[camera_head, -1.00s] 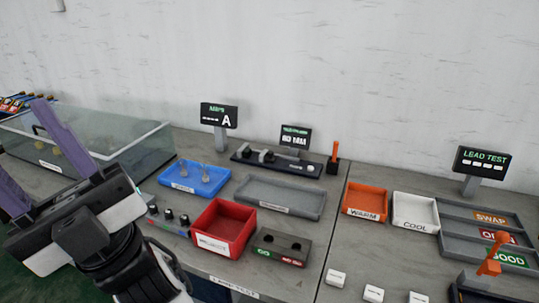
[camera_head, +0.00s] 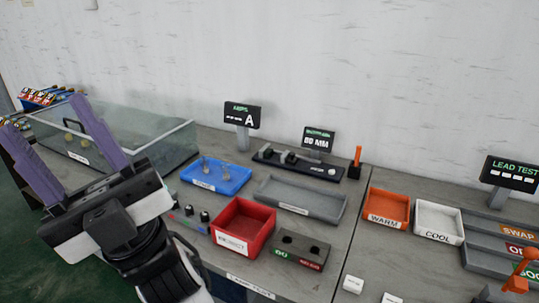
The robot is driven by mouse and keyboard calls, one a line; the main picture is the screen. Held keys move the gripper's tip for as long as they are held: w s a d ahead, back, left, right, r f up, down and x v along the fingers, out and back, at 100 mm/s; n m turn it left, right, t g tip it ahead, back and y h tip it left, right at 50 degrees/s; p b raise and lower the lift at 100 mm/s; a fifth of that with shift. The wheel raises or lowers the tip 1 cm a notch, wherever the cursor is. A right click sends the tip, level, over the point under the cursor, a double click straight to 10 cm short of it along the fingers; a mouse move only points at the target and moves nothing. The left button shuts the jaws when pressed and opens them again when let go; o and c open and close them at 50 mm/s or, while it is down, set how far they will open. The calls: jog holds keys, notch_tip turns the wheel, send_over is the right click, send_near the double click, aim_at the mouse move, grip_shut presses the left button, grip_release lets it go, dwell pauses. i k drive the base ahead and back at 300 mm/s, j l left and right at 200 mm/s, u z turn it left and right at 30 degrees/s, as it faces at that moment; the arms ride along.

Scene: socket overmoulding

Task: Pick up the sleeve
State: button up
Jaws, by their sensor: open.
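The fingers point up and away, in front of the glass-walled case (camera_head: 165,150). I cannot make out a part that is clearly the sleeve. A few small tan pieces (camera_head: 72,138) show through the case's glass, partly behind my gripper. A blue tray (camera_head: 222,183) right of my gripper holds small metallic parts (camera_head: 205,165), too small to identify.
A red reject bin (camera_head: 243,228), a grey tray (camera_head: 300,200) and a grey block with two holes (camera_head: 300,250) stand right of my gripper. Orange (camera_head: 388,208) and white (camera_head: 440,222) trays lie further right. Racked colourful items (camera_head: 45,97) stand at the far left.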

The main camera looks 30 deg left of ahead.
aim_at(268, 153)
jog(key=j, duration=1.5)
jog(key=i, duration=0.95)
